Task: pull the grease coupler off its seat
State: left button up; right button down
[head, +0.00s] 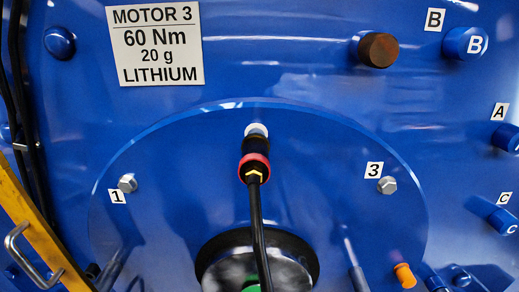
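The grease coupler (255,160) is a dark cylinder with a red ring at its lower end. It sits on a pale, whitish seat (257,130) near the top of the round blue end cover (200,200). A black hose (258,225) runs down from the coupler, across the dark shaft hub. The coupler appears to touch the seat, and most of the seat is hidden behind it. Neither of my grippers is in view.
Bolt heads marked 1 (127,184) and 3 (387,186) flank the coupler. Blue lettered caps B (466,43), A (506,137) and C (502,221) stick out at right, with a brown plug (378,50) and orange fitting (404,275). A yellow bar (45,245) crosses lower left.

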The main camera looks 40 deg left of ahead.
aim_at(254, 167)
jog(key=k, duration=0.65)
jog(key=u, duration=1.8)
jog(key=k+l, duration=0.15)
jog(key=l, duration=0.2)
jog(key=k+l, duration=0.15)
jog(key=l, duration=0.2)
jog(key=k+l, duration=0.1)
jog(key=l, duration=0.2)
jog(key=k+l, duration=0.15)
jog(key=l, duration=0.2)
jog(key=k+l, duration=0.15)
jog(key=l, duration=0.2)
